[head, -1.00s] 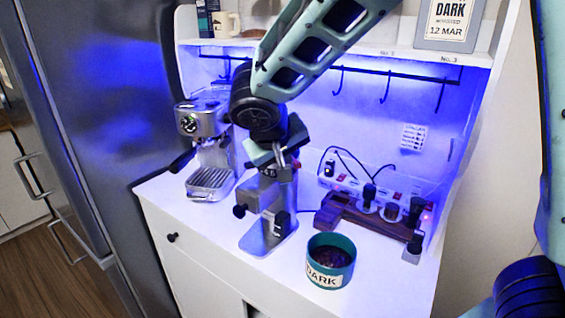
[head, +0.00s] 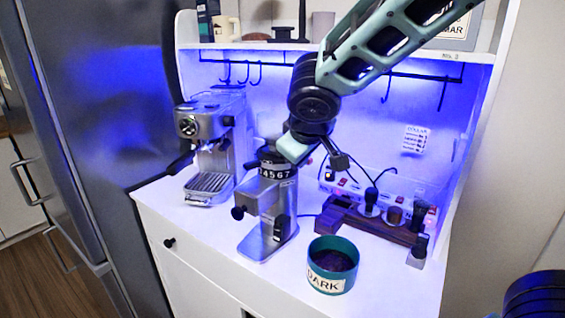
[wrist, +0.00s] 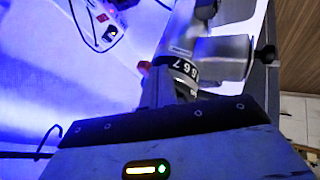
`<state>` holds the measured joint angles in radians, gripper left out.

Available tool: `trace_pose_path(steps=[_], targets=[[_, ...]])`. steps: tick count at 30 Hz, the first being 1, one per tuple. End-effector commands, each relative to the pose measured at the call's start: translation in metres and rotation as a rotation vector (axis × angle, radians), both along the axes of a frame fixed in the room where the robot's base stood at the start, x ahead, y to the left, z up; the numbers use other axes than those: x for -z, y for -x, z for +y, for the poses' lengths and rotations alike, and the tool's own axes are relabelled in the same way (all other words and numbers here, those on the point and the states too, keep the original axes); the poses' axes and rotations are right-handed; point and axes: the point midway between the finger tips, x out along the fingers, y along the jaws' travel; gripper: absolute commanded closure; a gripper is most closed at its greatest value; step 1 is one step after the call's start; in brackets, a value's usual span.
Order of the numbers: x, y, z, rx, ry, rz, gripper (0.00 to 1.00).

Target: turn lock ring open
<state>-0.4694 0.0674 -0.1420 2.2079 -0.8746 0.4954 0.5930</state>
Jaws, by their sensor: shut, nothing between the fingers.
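The grinder (head: 267,215) stands upright on the white counter. Near its top is a dark numbered ring (head: 274,173), with a dark collar (head: 268,155) above it. The wrist view shows the numbered ring (wrist: 186,69) close up, with a small orange tab (wrist: 145,67) beside it. My gripper (head: 294,150) is at the upper right of the ring in the head view. It is shut and empty. In the wrist view its dark fingers (wrist: 157,88) appear close beside the ring; I cannot tell whether they touch it. The fingertips are hard to make out in the head view.
An espresso machine (head: 212,145) stands left of the grinder. A teal cup labelled DARK (head: 333,265) is at the front right. A wooden tool stand (head: 370,222) and a power strip (head: 385,185) are behind it. A hook rail (head: 390,72) runs under the shelf.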

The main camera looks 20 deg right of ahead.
Motion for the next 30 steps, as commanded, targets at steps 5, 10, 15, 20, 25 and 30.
trace_pose_path(steps=[5, 10, 15, 20, 25, 30], targets=[[-0.002, -0.002, -0.01, -0.083, -0.001, 0.0, 1.0], [-0.002, -0.004, -0.018, -0.165, -0.001, 0.002, 1.0], [-0.002, -0.007, -0.024, -0.24, -0.001, 0.0, 1.0], [-0.001, -0.009, -0.028, -0.241, 0.0, 0.0, 1.0], [0.0, -0.011, -0.031, -0.24, 0.0, 0.001, 1.0], [0.0, -0.013, -0.033, -0.239, 0.001, 0.002, 1.0]])
